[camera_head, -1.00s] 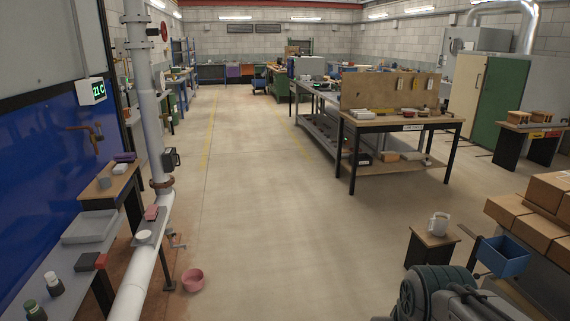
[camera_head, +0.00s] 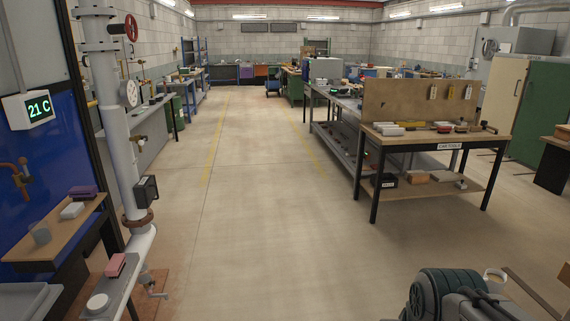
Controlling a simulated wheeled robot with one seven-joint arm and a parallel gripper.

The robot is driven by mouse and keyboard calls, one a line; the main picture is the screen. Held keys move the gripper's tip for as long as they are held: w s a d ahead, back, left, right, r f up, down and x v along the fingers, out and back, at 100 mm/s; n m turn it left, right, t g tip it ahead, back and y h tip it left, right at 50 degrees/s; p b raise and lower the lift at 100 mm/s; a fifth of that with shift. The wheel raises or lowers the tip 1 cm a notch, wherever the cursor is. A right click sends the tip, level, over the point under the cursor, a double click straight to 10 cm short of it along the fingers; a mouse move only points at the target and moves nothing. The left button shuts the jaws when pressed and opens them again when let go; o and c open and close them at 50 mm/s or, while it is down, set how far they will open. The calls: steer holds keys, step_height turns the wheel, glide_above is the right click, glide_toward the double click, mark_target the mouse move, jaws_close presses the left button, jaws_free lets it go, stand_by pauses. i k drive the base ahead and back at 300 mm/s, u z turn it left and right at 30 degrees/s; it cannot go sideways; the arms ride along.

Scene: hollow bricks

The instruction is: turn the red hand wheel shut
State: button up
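The red hand wheel (camera_head: 131,28) is at the top left, on the upper part of a grey vertical pipe (camera_head: 113,140). It is seen at an angle, beside the pipe and above a round white gauge (camera_head: 130,93). Whether the valve is open or shut cannot be told. Part of my arm shows at the bottom right, far from the wheel. My gripper's fingers are not in view.
A wooden shelf (camera_head: 50,232) with small blocks stands left of the pipe. A tool bench (camera_head: 415,140) with a pegboard stands on the right. The floor (camera_head: 260,200) between them is clear. A crank handle (camera_head: 155,292) sticks out low by the pipe.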

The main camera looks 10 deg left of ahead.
mark_target(128, 27)
steer(key=u, duration=0.2)
steer(key=i, duration=1.55)
steer(key=u, duration=0.8)
steer(key=i, duration=1.6)
steer(key=u, duration=0.45)
